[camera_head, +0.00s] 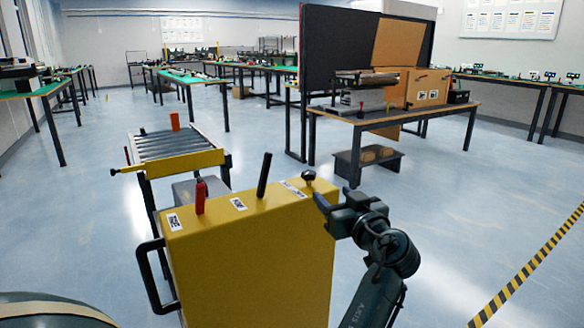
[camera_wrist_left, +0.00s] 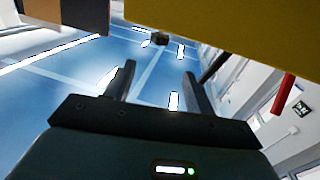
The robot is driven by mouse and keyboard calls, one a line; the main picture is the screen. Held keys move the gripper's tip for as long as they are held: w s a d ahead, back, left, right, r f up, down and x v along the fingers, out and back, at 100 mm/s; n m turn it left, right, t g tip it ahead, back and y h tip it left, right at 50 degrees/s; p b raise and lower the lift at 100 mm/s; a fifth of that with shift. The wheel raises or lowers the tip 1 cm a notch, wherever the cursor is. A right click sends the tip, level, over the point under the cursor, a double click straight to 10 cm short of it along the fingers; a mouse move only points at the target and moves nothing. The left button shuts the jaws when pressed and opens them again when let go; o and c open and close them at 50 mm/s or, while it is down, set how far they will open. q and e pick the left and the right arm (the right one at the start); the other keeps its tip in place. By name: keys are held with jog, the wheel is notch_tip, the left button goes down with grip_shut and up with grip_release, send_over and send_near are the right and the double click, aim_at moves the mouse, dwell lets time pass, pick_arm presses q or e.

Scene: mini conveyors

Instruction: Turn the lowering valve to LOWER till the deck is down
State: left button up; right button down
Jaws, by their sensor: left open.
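A yellow console (camera_head: 250,262) stands in front of me with a red lever (camera_head: 200,196), a black lever (camera_head: 264,175) and a black knob (camera_head: 308,176) on top. White labels sit by them, too small to read surely; the knob at the right end appears to be the lowering valve. The roller deck (camera_head: 172,145) stands raised on legs behind the console, with an orange block on it. My left gripper (camera_head: 328,210) is open and empty beside the console's right end, near the knob. In the left wrist view its fingers (camera_wrist_left: 158,84) are apart, and the yellow console (camera_wrist_left: 230,30) fills the upper right.
A black handle (camera_head: 152,275) sticks out of the console's left side. A table (camera_head: 455,112) with a machine and wooden boxes stands at the back right. Open floor (camera_head: 440,215) lies to the right, with a yellow-black stripe (camera_head: 525,270).

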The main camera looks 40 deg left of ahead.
aim_at(313, 175)
pick_arm(q)
jog(key=b+x, duration=0.1)
jog(key=x, duration=1.1)
jog(key=shift+w+a, duration=0.2)
jog(key=shift+a, duration=0.05)
pick_arm(e)
jog(key=shift+s+a+n+y, duration=0.15)
jog(key=shift+a+n+y, duration=0.15)
jog(key=shift+y, duration=0.2)
pick_arm(q)
jog(key=c, duration=1)
jog(key=shift+o, duration=0.2)
jog(key=shift+f+b, duration=0.3)
jog(key=shift+b, duration=0.6)
jog(key=shift+w+r+n+g+y+b, duration=0.1)
jog(key=shift+n+g+y+b, duration=0.4)
jog(key=shift+b, duration=0.3)
jog(key=shift+r+g, duration=0.15)
jog(key=shift+g, duration=0.15)
pick_arm(e)
jog(key=shift+a+r+t+y, duration=0.15)
jog(key=shift+a+t+y, duration=0.15)
jog(key=shift+t, duration=0.2)
pick_arm(q)
jog(key=o, duration=1)
jog(key=shift+c, duration=0.2)
jog(key=shift+d, duration=0.15)
